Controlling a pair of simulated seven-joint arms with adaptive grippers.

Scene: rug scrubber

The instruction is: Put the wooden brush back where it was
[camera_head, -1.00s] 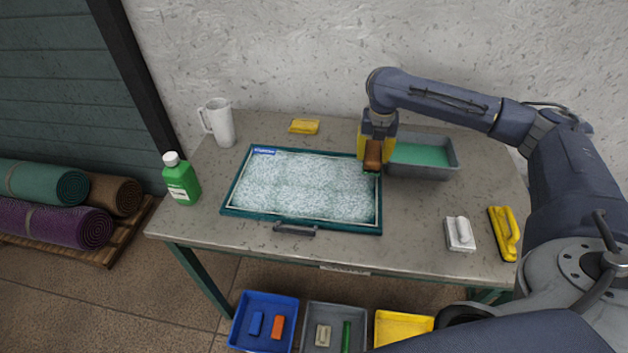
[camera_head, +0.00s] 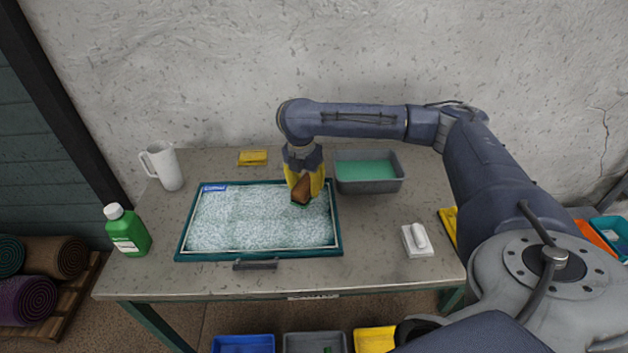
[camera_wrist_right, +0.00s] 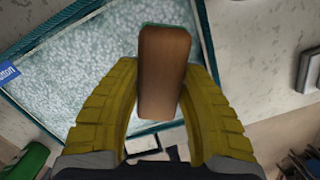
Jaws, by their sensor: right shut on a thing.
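The wooden brush (camera_head: 301,189) has a brown wooden back with a green edge below it. My right gripper (camera_head: 304,183) is shut on it and holds it over the right part of the framed rug tray (camera_head: 340,240). In the right wrist view the brush (camera_wrist_right: 163,70) sits between the yellow fingers of my right gripper (camera_wrist_right: 160,100), lengthwise and slightly tilted. Whether the brush touches the foam-covered rug cannot be told. My left gripper is not in view.
A grey basin (camera_head: 398,184) of green liquid stands just right of the gripper. A yellow sponge (camera_head: 253,158), a white jug (camera_head: 163,166) and a green bottle (camera_head: 127,231) are at the left.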

